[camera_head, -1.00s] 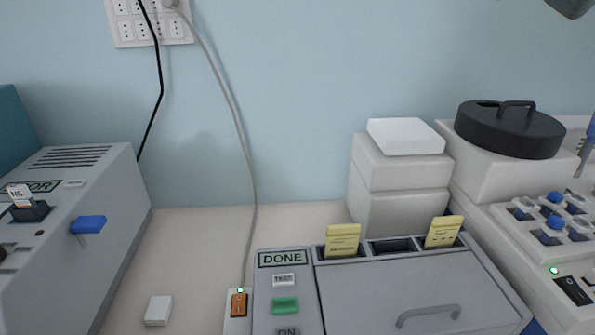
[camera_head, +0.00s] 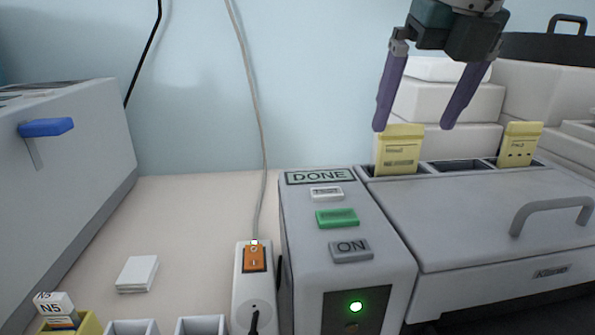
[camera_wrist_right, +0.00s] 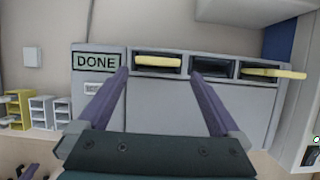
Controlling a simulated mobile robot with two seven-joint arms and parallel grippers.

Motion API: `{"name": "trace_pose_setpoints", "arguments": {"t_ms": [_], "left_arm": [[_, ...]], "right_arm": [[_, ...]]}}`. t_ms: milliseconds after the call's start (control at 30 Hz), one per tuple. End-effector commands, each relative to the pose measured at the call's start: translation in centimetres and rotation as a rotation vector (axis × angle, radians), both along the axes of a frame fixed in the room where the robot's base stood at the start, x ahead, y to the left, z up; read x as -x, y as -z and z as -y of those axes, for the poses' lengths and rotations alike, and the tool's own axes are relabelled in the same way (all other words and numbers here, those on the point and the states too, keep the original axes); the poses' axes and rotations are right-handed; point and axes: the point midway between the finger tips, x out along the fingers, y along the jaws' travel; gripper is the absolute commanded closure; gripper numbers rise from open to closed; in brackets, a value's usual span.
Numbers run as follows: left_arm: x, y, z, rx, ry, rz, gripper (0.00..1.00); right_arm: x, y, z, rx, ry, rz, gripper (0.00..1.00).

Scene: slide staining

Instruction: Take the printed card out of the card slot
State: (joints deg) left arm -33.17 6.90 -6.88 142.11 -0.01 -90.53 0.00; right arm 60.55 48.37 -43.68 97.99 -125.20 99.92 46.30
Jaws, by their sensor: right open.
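A yellow printed card (camera_head: 399,149) stands upright in the left slot of the grey machine (camera_head: 465,215) with the DONE display. Another yellow card (camera_head: 520,143) stands, slightly tilted, in the right slot; the middle slot (camera_head: 460,165) looks empty. In the right wrist view the left card (camera_wrist_right: 158,61) and right card (camera_wrist_right: 273,73) show edge-on. My right gripper (camera_head: 414,126) is open and empty, fingers pointing down around the level of the left card's top. In the wrist view (camera_wrist_right: 160,78) that card lies between the finger lines, beyond the tips. My left gripper is out of view.
White boxes (camera_head: 440,103) stand behind the slots. A grey handle (camera_head: 552,212) sticks out of the machine's lid. A power strip (camera_head: 253,285) with an orange switch stands left of it. A grey device (camera_head: 70,180) with a blue lever is at the left; the counter between is mostly clear.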

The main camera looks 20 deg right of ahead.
Motion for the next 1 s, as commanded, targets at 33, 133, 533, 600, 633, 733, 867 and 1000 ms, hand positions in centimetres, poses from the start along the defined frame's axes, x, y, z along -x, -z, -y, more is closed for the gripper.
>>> {"name": "trace_pose_setpoints", "arguments": {"t_ms": [33, 133, 533, 600, 633, 733, 867, 1000], "left_arm": [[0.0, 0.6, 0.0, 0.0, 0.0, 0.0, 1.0], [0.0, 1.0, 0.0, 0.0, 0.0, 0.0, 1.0], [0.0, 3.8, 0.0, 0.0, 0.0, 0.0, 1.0], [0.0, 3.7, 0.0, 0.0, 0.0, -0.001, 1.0], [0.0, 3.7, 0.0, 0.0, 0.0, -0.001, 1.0], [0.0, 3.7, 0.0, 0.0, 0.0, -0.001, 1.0], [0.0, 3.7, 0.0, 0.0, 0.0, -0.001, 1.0], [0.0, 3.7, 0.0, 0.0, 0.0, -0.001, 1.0]], "right_arm": [[-0.2, 0.7, 0.0, 0.0, 0.0, -0.001, 0.0], [-0.6, 1.4, 0.0, -0.001, -0.002, 0.0, 0.0], [-2.7, 5.5, 0.3, -0.002, -0.005, 0.001, 0.0], [-2.7, 5.4, 0.3, -0.002, -0.005, 0.001, 0.0], [-2.7, 5.3, 0.3, -0.002, -0.005, 0.001, 0.0], [-2.7, 5.3, 0.3, -0.002, -0.005, 0.001, 0.01], [-2.7, 5.3, 0.3, -0.002, -0.005, 0.001, 0.16], [-2.7, 5.3, 0.3, -0.002, -0.005, 0.001, 0.31]]}}
